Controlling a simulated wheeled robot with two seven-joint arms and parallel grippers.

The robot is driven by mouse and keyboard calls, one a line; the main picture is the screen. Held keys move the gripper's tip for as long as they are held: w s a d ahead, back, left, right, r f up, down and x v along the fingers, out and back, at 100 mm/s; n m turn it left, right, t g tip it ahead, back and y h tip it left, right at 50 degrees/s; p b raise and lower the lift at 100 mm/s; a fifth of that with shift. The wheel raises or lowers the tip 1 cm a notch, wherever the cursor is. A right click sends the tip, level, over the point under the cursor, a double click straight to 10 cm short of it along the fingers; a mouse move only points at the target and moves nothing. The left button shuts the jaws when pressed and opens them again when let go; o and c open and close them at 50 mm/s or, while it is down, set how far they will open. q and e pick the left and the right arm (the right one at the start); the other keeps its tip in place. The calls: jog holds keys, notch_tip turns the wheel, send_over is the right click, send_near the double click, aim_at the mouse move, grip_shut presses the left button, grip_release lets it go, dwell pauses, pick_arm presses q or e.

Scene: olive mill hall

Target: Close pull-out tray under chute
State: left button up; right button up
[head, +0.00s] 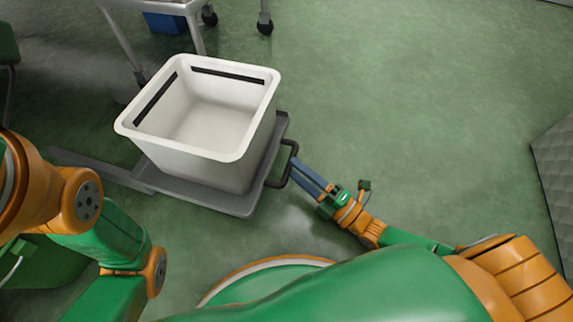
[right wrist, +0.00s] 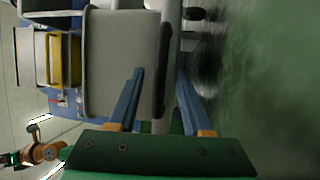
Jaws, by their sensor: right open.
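The pull-out tray (head: 236,204) is a flat grey platform low over the green floor, drawn out on a rail at its left. It bears a white open bin (head: 205,150), which looks empty. A dark bar handle (head: 290,165) stands out from the tray's right edge. My right gripper (head: 303,172), with blue fingers, is open right beside the handle. In the right wrist view, a dark bar that looks like the handle (right wrist: 161,70) lies between the finger lines of the gripper (right wrist: 160,75); I cannot tell if they touch. My left gripper is out of view.
A grey wheeled stand (head: 198,38) with casters is at the top left, with a blue container (head: 165,22) beneath. A grey textured block (head: 556,175) is at the right edge. The green floor (head: 420,90) right of the tray is clear.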

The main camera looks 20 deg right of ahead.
jog(key=shift+b+x, duration=0.3)
jog(key=shift+x, duration=1.1)
grip_shut()
jog(key=shift+f, duration=0.1)
